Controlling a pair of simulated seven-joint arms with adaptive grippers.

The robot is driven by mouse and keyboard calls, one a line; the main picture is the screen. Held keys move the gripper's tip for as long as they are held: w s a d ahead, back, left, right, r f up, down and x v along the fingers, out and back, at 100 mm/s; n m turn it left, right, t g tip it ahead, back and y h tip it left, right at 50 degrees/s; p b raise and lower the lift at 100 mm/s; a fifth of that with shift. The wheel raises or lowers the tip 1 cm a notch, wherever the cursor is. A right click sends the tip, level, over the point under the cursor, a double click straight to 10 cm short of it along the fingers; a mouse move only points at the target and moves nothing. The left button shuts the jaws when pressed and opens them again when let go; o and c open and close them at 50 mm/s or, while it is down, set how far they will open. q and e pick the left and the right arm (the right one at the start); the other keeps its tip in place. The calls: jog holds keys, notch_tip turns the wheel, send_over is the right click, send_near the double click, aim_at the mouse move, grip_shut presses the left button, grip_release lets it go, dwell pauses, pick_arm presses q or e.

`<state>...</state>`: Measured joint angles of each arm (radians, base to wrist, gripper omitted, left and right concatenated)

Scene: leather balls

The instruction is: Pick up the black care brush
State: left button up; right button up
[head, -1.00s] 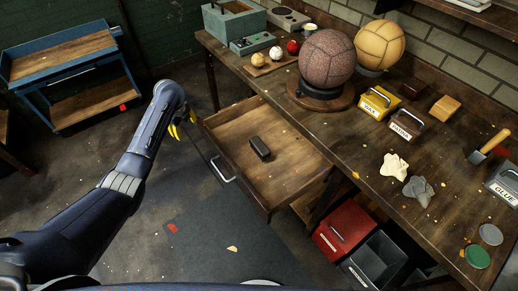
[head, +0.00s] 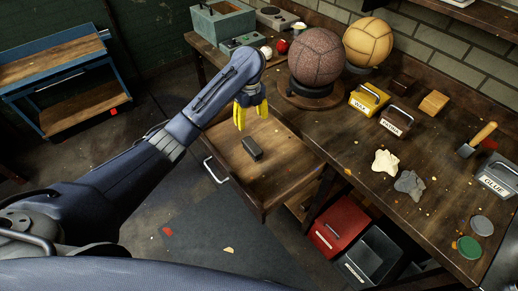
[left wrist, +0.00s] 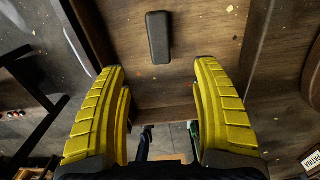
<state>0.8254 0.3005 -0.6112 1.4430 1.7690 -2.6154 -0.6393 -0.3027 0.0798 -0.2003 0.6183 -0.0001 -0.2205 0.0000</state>
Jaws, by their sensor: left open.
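The black care brush (head: 252,148) lies in the open wooden drawer (head: 272,185) below the workbench. It also shows in the left wrist view (left wrist: 158,37), upright in the picture, beyond the fingertips and a little left of the middle between them. My left gripper (head: 252,118) has yellow fingers and hangs over the back part of the drawer, above and apart from the brush. In the left wrist view its two fingers (left wrist: 153,78) are spread wide with nothing between them. My right gripper is in neither view.
The workbench (head: 340,140) edge runs along the drawer's right side. On it stand a dark ball (head: 317,56), a tan ball (head: 367,42), a yellow box (head: 368,99) and pale scraps (head: 385,162). A red bin (head: 338,226) stands below. The drawer floor around the brush is mostly clear.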

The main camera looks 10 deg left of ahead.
aim_at(252, 145)
pick_arm(q)
notch_tip(252, 145, down, 17)
jog(key=shift+s+f, duration=0.1)
dwell(0.8)
jog(key=shift+o, duration=0.2)
jog(key=c, duration=1.4)
jog(key=shift+o, duration=0.2)
notch_tip(252, 145, up, 20)
jog(key=shift+r, duration=0.1)
jog(key=o, duration=0.7)
jog(key=shift+c, duration=0.2)
jog(key=c, duration=0.6)
